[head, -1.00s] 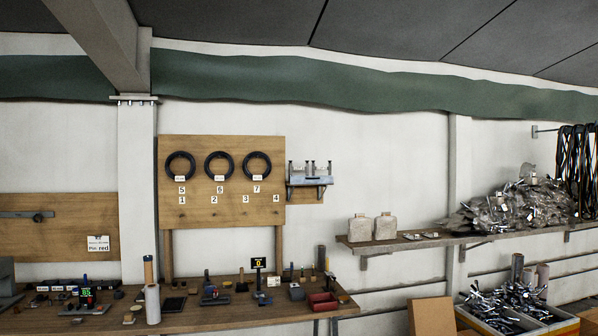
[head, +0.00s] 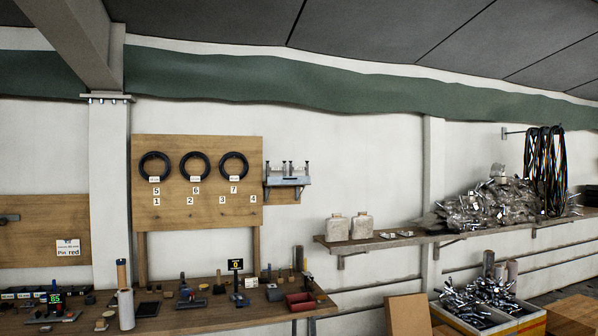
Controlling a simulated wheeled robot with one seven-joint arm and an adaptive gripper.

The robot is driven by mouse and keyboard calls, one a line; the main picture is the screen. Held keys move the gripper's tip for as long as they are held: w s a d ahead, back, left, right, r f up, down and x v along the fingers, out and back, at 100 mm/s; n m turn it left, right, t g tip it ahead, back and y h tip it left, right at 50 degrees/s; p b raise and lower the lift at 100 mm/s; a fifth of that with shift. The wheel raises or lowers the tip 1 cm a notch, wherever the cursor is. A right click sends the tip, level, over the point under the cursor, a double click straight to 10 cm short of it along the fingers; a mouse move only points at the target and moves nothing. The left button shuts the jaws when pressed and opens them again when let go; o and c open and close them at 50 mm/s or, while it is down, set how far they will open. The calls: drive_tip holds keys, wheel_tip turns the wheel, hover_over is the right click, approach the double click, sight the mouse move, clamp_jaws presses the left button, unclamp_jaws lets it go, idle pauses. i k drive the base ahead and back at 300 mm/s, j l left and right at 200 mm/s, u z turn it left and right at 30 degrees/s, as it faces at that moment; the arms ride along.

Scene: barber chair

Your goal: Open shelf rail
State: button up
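A small grey-blue shelf (head: 287,182) is fixed to a wooden board on the wall, just right of the pegboard. Several small upright items stand on it. A rail seems to run along its front, but it is too small to tell whether it is open or shut. My gripper is not in view, and nothing touches the shelf.
The wooden pegboard (head: 196,218) holds three black rings above numbered labels. A workbench (head: 195,318) below carries many small tools and a red tray (head: 300,301). A wall shelf (head: 400,241) at right holds two pale containers and a scrap heap. Crates and a box stand below it.

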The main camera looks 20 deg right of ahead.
sight(271, 181)
drive_tip(key=i+l, duration=0.2)
drive_tip(key=i, duration=0.35)
drive_tip(key=i+l+z, duration=0.15)
drive_tip(key=i, duration=0.4)
drive_tip(key=i+l, duration=0.25)
drive_tip(key=i, duration=0.35)
drive_tip(key=l+z, duration=0.05)
